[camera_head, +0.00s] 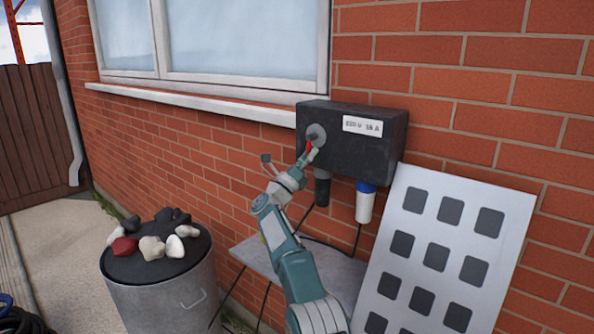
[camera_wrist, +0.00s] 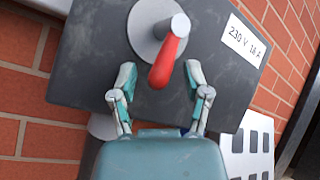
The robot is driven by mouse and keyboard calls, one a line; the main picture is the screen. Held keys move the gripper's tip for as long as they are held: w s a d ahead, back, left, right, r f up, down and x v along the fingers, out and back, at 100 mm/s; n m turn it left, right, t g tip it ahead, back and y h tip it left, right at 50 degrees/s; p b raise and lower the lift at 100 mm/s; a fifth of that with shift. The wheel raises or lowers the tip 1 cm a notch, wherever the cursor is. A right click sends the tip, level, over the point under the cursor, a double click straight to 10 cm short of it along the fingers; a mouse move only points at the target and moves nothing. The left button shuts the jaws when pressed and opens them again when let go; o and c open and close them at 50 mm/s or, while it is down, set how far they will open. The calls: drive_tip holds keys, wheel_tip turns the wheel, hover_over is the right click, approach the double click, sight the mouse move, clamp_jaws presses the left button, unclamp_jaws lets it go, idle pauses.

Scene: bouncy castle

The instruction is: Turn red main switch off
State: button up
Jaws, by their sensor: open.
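The red main switch is a red lever (camera_wrist: 168,62) on a round grey disc (camera_wrist: 150,22), on the front of a black box (camera_head: 358,153). In the wrist view the lever points down and slightly left. In the head view the disc (camera_head: 317,134) shows at the box's left part, with a bit of red below it. My gripper (camera_wrist: 155,82) is open, with one finger on each side of the lever's lower end. I see gaps between the fingers and the lever. In the head view my arm hides part of the lever.
A white panel with dark squares (camera_head: 450,250) leans at the right. A grey bin topped with stones (camera_head: 165,290) stands at the left. A small grey table (camera_head: 335,272) is below the box.

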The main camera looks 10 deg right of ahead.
drive_tip(key=v, duration=1.2)
drive_tip(key=shift+w+a, duration=0.1)
wheel_tip(320, 180, up, 12)
drive_tip(key=d+n+t+y, duration=0.1)
drive_tip(key=n+t+y, duration=0.7)
drive_tip(key=n+y, duration=0.65)
drive_tip(key=s+d+r+n+g+y, duration=0.1)
drive_tip(key=s+r+n+g+y, duration=0.15)
drive_tip(key=s+n+y, duration=0.7)
drive_tip(key=s+d+f+n+g+h, duration=0.1)
drive_tip(key=s+f+n+g, duration=0.3)
drive_tip(key=s, duration=0.9)
drive_tip(key=s+d+f+n+g, duration=0.4)
drive_tip(key=s+f+n, duration=0.3)
drive_tip(key=s+f, duration=0.3)
drive_tip(key=s+d+f+n+g+h, duration=0.1)
drive_tip(key=s+d+f+n+g, duration=0.2)
drive_tip(key=s, duration=1.4)
wheel_tip(320, 180, down, 5)
drive_tip(key=n+g, duration=0.3)
drive_tip(key=shift+s+h, duration=0.3)
drive_tip(key=shift+s, duration=0.1)
